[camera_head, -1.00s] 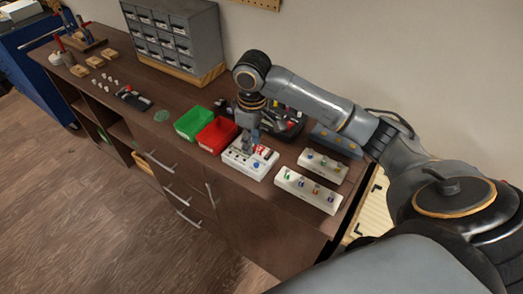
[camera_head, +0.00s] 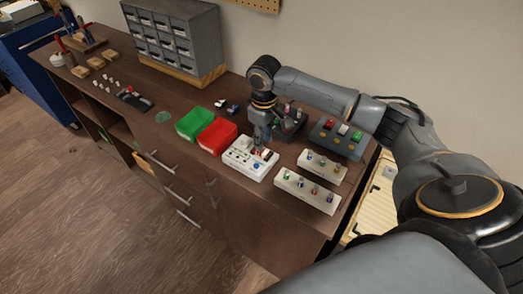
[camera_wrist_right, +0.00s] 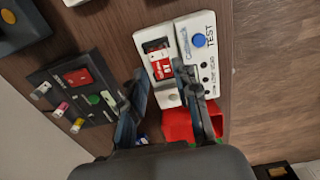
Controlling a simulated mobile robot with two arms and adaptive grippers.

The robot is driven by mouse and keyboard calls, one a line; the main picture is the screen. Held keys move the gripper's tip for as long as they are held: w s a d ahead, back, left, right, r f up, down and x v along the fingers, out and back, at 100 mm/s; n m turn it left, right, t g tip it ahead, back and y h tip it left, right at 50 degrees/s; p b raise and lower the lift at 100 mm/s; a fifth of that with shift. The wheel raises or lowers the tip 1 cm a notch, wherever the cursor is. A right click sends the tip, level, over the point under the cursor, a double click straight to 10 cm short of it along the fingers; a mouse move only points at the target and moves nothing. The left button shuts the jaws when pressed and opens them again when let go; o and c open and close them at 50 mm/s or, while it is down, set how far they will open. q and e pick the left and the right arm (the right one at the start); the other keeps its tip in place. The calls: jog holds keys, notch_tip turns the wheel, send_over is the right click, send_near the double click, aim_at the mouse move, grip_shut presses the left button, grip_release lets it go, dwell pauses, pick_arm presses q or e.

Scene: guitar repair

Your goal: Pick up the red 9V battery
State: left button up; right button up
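The white tester (camera_head: 250,158) sits on the bench and also shows in the right wrist view (camera_wrist_right: 184,28), with its blue TEST button. A red battery (camera_wrist_right: 160,66) with white lettering lies in a dark slot of the tester. My right gripper (camera_wrist_right: 159,69) is open, its two fingertips on either side of the slot in this view. I cannot tell how high above the battery they are. In the head view the gripper (camera_head: 262,147) points down over the tester and partly covers it. Another red block (camera_wrist_right: 80,77) sits in a dark tray. My left gripper is not in view.
A red bin (camera_head: 217,136) and a green bin (camera_head: 193,122) stand left of the tester. Two white strips (camera_head: 307,191) with small coloured parts lie to the right. A dark unit with coloured blocks (camera_head: 336,140) is behind them. Grey drawers (camera_head: 177,40) stand at the back.

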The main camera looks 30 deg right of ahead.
notch_tip(320, 180, down, 4)
jog(key=shift+w+f+p, duration=0.15)
jog(key=shift+f+p, duration=0.05)
jog(key=shift+p, duration=0.25)
jog(key=shift+c, duration=0.5)
grip_shut()
